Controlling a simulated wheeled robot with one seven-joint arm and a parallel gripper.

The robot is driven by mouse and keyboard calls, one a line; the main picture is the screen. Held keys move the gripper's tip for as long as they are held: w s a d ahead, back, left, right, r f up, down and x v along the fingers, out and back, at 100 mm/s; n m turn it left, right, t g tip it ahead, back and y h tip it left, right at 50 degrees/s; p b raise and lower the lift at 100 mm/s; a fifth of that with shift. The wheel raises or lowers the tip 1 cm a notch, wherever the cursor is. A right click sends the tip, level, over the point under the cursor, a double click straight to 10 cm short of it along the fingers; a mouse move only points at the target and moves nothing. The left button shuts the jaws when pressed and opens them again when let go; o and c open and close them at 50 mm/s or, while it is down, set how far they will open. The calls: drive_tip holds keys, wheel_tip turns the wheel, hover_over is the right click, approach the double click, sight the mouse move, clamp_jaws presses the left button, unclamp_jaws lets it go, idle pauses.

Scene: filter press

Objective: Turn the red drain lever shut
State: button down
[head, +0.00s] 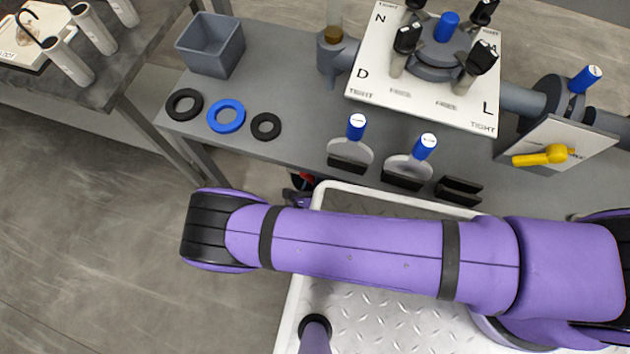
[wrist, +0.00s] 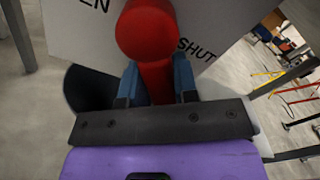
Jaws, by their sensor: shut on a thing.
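The red drain lever (wrist: 148,32) fills the top middle of the wrist view, with its round red end towards the camera. Behind it is a pale plate (wrist: 85,45) with the letters "EN" at the left and the word "SHUT" at the right. The lever's end shows between the two markings. My gripper (wrist: 158,82) is shut on the lever's red shaft, with a blue-grey finger on each side. In the head view only a small bit of red (head: 306,180) shows below the bench edge; my purple arm hides most of that area.
A grey bench (head: 285,85) crosses the head view, holding a grey bin (head: 211,46), black and blue rings (head: 226,116), blue-knobbed plates and a marked white panel (head: 425,95). A yellow lever (head: 543,156) is at the right. Open floor lies at the left.

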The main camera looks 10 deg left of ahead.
drive_tip(key=shift+s+d+r+n, duration=0.1)
drive_tip(key=shift+n, duration=0.4)
drive_tip(key=c, duration=0.9)
unclamp_jaws()
